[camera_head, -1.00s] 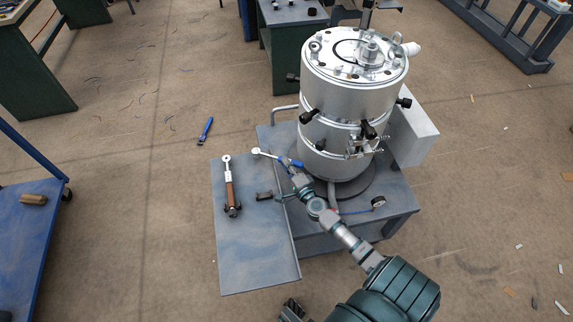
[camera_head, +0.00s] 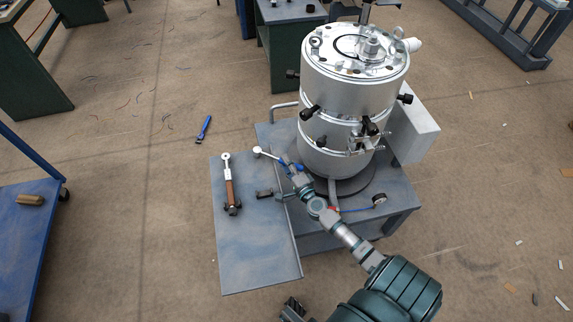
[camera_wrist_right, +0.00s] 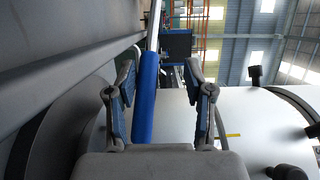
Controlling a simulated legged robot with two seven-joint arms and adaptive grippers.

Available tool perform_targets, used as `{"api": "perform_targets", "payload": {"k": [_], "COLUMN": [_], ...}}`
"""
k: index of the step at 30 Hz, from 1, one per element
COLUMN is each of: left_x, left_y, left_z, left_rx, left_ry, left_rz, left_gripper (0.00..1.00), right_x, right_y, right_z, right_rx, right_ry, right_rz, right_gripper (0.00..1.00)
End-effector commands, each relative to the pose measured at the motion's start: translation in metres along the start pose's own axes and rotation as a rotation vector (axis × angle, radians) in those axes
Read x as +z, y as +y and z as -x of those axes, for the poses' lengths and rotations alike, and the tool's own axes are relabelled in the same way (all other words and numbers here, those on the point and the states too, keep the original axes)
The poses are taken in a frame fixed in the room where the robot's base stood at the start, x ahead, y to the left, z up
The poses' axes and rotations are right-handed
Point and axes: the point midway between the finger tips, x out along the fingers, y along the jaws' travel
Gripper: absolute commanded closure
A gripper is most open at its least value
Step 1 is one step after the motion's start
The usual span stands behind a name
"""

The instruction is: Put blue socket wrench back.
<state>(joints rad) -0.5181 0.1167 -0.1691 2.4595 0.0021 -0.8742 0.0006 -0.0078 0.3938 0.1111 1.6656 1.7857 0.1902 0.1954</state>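The blue socket wrench (camera_head: 264,154) lies at the left edge of the cart by the steel vessel, its pale ring head pointing left. My right gripper (camera_head: 289,166) is at its blue handle. In the right wrist view, the blue handle (camera_wrist_right: 146,98) runs between the fingers of my right gripper (camera_wrist_right: 166,98), close to the left finger. A clear gap separates it from the right finger, so the gripper is open around it. A dark jointed part at the bottom edge of the head view may be my left gripper (camera_head: 293,309); its fingers cannot be made out.
A brown-handled tool (camera_head: 229,185) and a small dark block (camera_head: 264,193) lie on the grey side panel (camera_head: 255,258). The steel vessel (camera_head: 350,95) with black knobs stands close to my right gripper. A blue tool (camera_head: 204,128) lies on the floor. The panel's front is clear.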

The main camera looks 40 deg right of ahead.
Motion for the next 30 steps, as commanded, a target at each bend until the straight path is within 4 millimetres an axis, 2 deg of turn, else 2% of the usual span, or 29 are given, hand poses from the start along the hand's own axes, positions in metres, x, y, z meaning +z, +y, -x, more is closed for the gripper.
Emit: {"api": "perform_targets", "payload": {"k": [8,11,21,25,30], "left_x": [0.0,0.0,0.0,0.0,0.0], "left_y": [0.001,0.001,0.0,0.0,0.001], "left_z": [0.0,0.0,0.0,0.0,-0.001], "left_rx": [0.0,0.0,0.0,0.0,0.0], "left_ry": [0.0,0.0,0.0,-0.001,-0.001], "left_rz": [0.0,0.0,0.0,0.0,0.0], "left_gripper": [0.58,0.58,0.58,0.58,0.58], "right_x": [-0.001,-0.001,0.0,0.0,0.0], "right_y": [0.001,0.002,0.002,0.002,0.002], "right_z": [0.006,0.02,0.094,0.111,0.119], "right_rx": [0.002,0.003,0.004,0.004,0.002], "right_ry": [0.0,0.0,0.001,0.0,0.0], "right_rz": [-0.001,0.0,0.001,0.001,0.001], "right_gripper": [0.49,0.49,0.49,0.49,0.49]}}
